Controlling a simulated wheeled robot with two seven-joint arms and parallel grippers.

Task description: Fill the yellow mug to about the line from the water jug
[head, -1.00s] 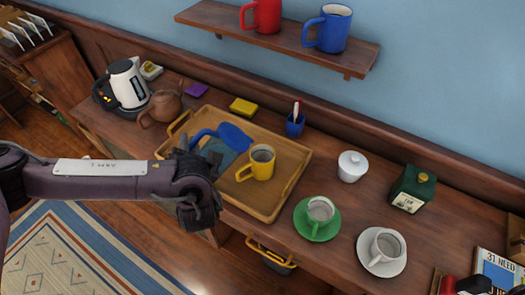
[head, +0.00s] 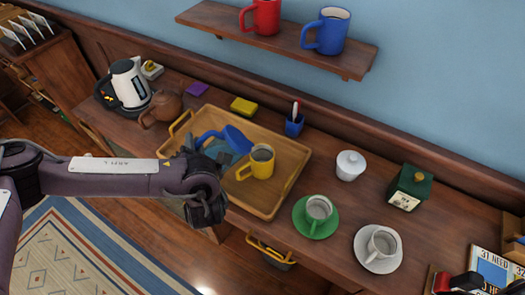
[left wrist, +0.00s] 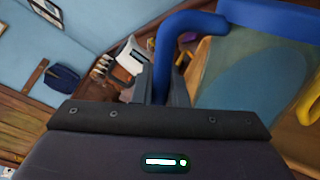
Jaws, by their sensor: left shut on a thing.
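The yellow mug (head: 262,163) stands upright on the wooden tray (head: 265,207), its handle to the left. Its inside looks grey; I cannot make out a line or water level. The water jug has a blue top (head: 237,139), a blue handle and a see-through bluish body. It is just left of the mug, its top tilted toward it; no stream of water shows. My left gripper (head: 208,172) is shut on the jug's handle, which shows between the fingers in the left wrist view (left wrist: 163,70). The gripper's body hides part of the jug. My right gripper is not in view.

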